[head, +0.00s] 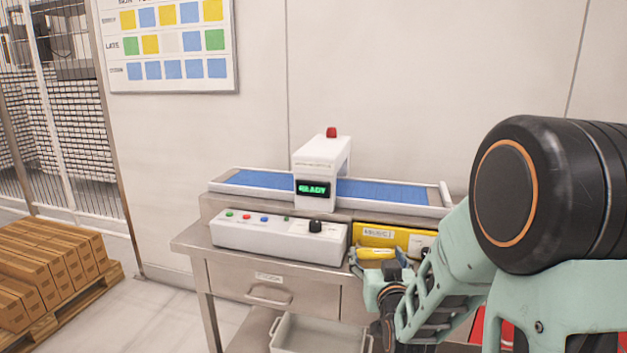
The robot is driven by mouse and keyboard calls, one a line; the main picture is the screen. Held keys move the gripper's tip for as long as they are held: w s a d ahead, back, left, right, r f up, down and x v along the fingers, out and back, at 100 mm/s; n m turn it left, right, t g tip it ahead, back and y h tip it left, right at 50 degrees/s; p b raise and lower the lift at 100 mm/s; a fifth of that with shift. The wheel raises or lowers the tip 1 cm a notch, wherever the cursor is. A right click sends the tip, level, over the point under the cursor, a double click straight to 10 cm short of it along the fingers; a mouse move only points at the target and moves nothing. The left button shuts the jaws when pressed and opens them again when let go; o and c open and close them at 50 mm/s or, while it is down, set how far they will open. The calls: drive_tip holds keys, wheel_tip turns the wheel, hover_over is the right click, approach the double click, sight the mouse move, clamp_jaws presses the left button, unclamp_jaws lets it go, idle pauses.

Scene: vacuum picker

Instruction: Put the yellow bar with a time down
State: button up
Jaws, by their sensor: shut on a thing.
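A small yellow bar (376,253) is between the fingers of my gripper (379,262), in the head view right of centre. My gripper is shut on it, in front of the steel table's right part. Just behind it is a larger yellow case (370,234) with white labels, at the table's front. My arm hides the case's right end. The writing on the labels is too small to read surely, so I cannot tell a time on the bar.
A conveyor with a blue belt (262,180) runs along the table under a white scanner arch (316,170) reading READY. A control box (278,238) with buttons sits in front. A grey bin (318,334) is below; cartons (50,262) stand on a pallet at left.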

wheel_tip(320, 180, up, 17)
drive_tip(key=a+p, duration=0.1)
drive_tip(key=p, duration=1.7)
drive_tip(key=shift+s, duration=0.35)
drive_tip(key=shift+f, duration=0.15)
